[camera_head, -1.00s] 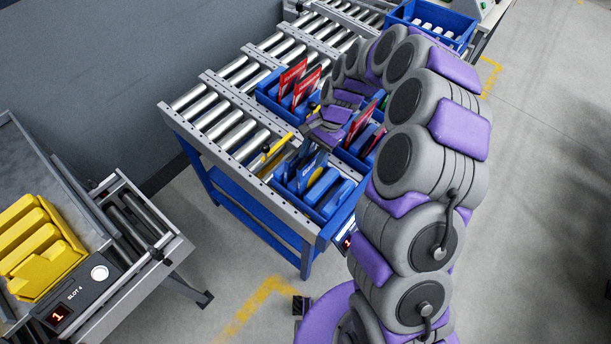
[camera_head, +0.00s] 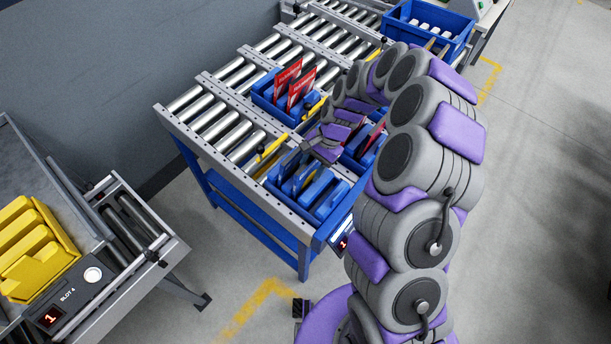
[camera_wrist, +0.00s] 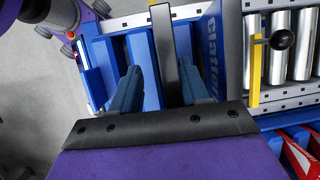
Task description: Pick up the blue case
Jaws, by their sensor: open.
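Several blue slab-like cases (camera_head: 316,188) stand side by side in the near blue bin on the roller table. In the wrist view, blue cases (camera_wrist: 142,58) stand on edge below my gripper, with a blue box marked with white lettering (camera_wrist: 209,50) to the right. I cannot tell which one is the task's blue case. My gripper (camera_wrist: 158,78) is open above the bin, its two fingers apart. A dark grey upright slab (camera_wrist: 164,40) shows between the fingers. In the head view my arm partly hides the bin's far side.
Other blue bins hold red boxes (camera_head: 294,85) and small white items (camera_head: 433,27). A yellow bracket with a black knob (camera_wrist: 256,70) stands beside the near bin. Yellow cases (camera_head: 35,245) sit on a separate station at left. Open floor (camera_head: 240,270) lies in front.

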